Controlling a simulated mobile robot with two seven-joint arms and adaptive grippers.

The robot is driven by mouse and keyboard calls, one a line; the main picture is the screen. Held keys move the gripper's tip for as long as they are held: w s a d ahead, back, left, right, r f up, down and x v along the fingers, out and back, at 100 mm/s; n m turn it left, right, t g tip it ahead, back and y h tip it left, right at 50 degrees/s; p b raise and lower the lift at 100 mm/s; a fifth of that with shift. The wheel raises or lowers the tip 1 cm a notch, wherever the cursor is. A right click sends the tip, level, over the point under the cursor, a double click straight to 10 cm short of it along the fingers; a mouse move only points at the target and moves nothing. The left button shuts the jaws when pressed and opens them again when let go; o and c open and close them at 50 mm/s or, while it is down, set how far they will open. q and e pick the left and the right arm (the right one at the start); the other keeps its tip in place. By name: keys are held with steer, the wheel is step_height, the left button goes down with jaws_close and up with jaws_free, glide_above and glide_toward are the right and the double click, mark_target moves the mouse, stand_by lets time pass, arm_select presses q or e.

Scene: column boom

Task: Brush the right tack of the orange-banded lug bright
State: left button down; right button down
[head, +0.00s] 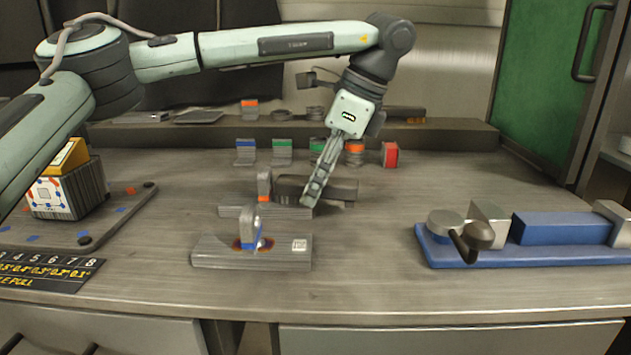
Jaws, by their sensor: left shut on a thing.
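The orange-banded lug (264,187) stands upright on the rear grey plate (231,211), left of centre in the head view. Its right tack is not visible; a dark, elongated brush-like tool (342,187) lies along the lug's right side. My left gripper (312,193) comes down over this tool from the upper right and is shut on it. The tool's left end is close to the lug; I cannot tell whether they touch. My right gripper is not in view.
A blue-banded lug (251,236) stands on the front plate (212,252), with brown scorching round its base. A blue vise-like fixture (560,230) is at right. Several banded pieces and a red block (390,155) stand behind. A marked box (68,190) is at left.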

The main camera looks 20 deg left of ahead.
arm_select(q)
steer(key=shift+a+p+v, duration=0.2)
steer(key=shift+p+v, duration=1.15)
steer(key=shift+v, duration=0.6)
steer(key=shift+p+v, duration=0.6)
steer(key=shift+v, duration=0.55)
steer(key=shift+w+a, duration=0.1)
steer(key=shift+w, duration=0.05)
